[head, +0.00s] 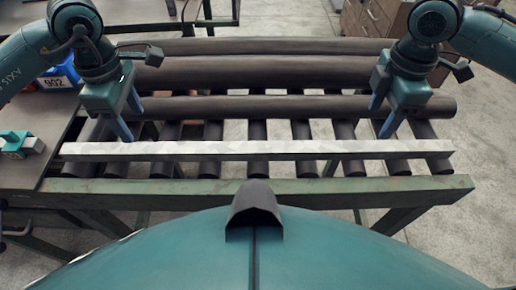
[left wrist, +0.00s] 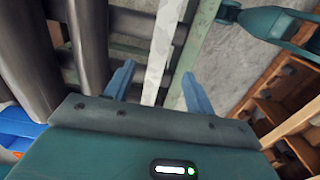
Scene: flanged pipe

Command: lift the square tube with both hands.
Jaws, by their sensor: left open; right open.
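The square tube (head: 258,150) is a long, pale grey bar lying left to right across the dark rollers, near the front rail of the stand. In the left wrist view the square tube (left wrist: 160,52) runs up the picture beyond the fingers. My left gripper (head: 130,128) is open and empty, above and just behind the tube's left part. In the left wrist view my left gripper (left wrist: 158,90) has its fingers apart, with the tube in line with the gap between them. My right gripper (head: 380,120) is open and empty, above and behind the tube's right part.
Several thick dark pipes (head: 275,107) lie behind the tube on the roller stand. A green rail (head: 300,190) runs along the front. A blue bin (head: 60,78) and a teal-and-white device (head: 20,144) are on the left table. Cabinets (head: 375,18) stand at the back right.

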